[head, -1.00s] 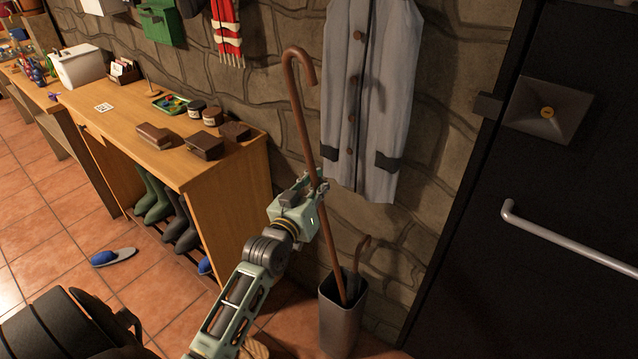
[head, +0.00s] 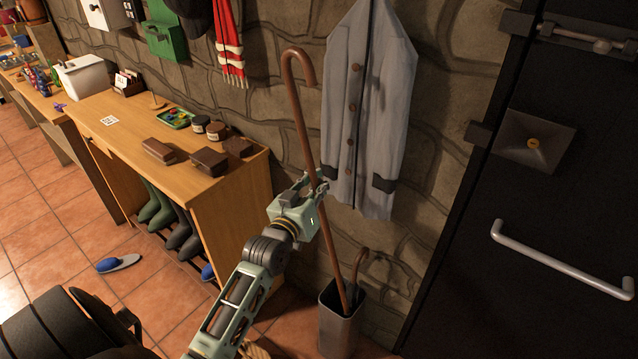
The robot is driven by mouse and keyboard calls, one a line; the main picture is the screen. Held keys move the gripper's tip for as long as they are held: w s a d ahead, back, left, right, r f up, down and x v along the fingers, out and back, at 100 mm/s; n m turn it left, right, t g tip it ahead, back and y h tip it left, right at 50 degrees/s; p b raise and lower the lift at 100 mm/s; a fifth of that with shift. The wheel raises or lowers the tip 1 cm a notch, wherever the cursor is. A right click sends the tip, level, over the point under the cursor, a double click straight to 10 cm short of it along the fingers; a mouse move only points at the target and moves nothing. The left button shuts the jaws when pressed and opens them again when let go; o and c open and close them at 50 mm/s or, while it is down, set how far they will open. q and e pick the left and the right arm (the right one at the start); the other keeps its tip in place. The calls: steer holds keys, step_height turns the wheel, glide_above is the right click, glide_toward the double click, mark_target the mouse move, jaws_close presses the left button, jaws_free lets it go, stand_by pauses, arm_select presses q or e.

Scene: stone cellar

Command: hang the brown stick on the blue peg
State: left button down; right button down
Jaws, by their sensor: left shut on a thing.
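The brown stick (head: 303,115) is a cane with a hooked top, standing nearly upright in front of the stone wall. My left gripper (head: 318,188) is shut around its shaft, about midway along. The hook curves to the right at the top and is free. The stick's lower end goes down into a grey bin (head: 339,325), so its tip is hidden. No blue peg can be seen in the head view. My right gripper is not in view.
A grey coat (head: 365,110) hangs just right of the stick. A second brown hooked handle (head: 361,262) sticks out of the bin. A wooden bench (head: 235,195) stands left, with boxes and jars on top. A dark door (head: 560,200) is at the right.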

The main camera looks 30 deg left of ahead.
arm_select(q)
step_height(320, 180, up, 10)
steer(key=p, duration=0.9)
steer(key=shift+f, duration=0.1)
steer(key=shift+s+p, duration=0.3)
steer(key=shift+s, duration=0.15)
steer(key=s+a+p, duration=0.1)
steer(key=s+p, duration=0.3)
steer(key=s, duration=1.5)
steer(key=shift+a+p, duration=0.3)
steer(key=shift+p, duration=0.1)
